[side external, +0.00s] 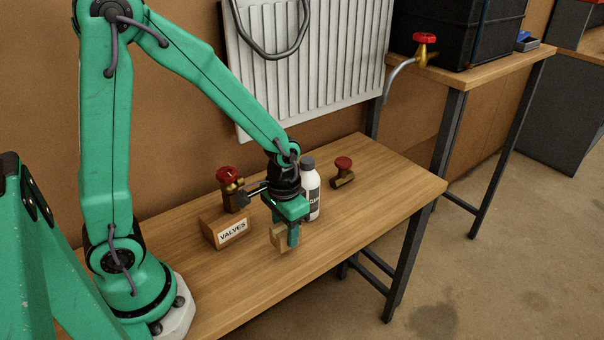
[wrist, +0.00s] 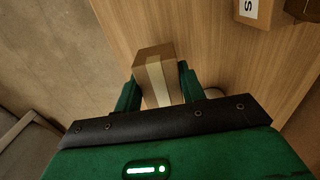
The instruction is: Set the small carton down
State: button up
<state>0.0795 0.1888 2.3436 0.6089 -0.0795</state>
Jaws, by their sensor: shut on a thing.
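The small carton (wrist: 155,70) is a brown cardboard box with a pale tape strip down its middle. In the wrist view it sits between the two green fingers of my gripper (wrist: 160,90), which is shut on it. In the side view the carton (side external: 278,238) is held at the lower end of my gripper (side external: 287,236), over the front part of the wooden table (side external: 350,215). One finger hides part of the carton there. I cannot tell whether its underside touches the tabletop.
A white bottle with a dark cap (side external: 311,190) stands just behind my gripper. A box labelled VALVES (side external: 227,232) and a brass valve with a red knob (side external: 229,185) are to the left. Another red-knobbed valve (side external: 343,172) lies behind right. The tabletop's right end is clear.

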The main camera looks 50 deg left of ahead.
aim_at(286, 240)
jog(key=shift+f, duration=1.85)
jog(key=shift+f, duration=0.15)
jog(key=o, duration=1)
jog(key=shift+r, duration=6.15)
